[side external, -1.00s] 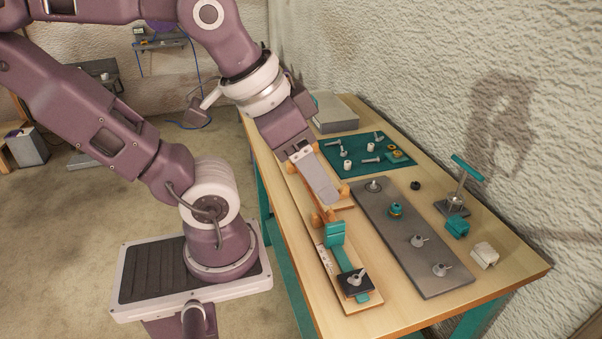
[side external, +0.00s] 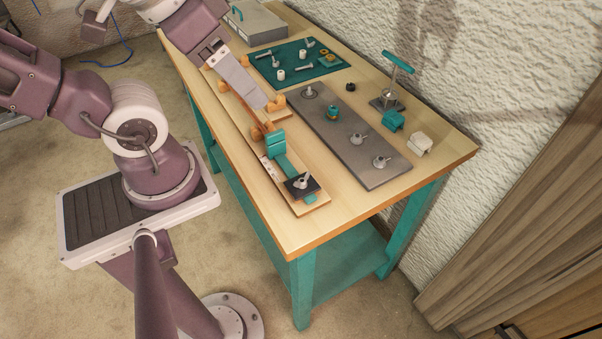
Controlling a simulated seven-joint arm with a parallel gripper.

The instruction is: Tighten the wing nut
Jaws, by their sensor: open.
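Several wing nuts show. One silver wing nut (side external: 302,181) sits on a black block at the near end of a narrow wooden fixture with a teal strap. Others stand on the long grey plate: a far one (side external: 310,92), a middle one (side external: 358,138) and a near one (side external: 381,162). A teal and brass piece (side external: 332,112) is also on that plate. I cannot tell which wing nut is meant. My gripper (side external: 262,100) points down over the fixture's far part, by the orange knobs, apart from every wing nut. It is open; its far finger is hidden.
A teal mat (side external: 297,72) holds loose bolts and white pieces. A T-handled stand (side external: 388,97), a teal block (side external: 393,121) and a white block (side external: 420,144) stand at the right. A grey case (side external: 262,22) is at the back. Bare wood (side external: 240,165) lies left of the fixture.

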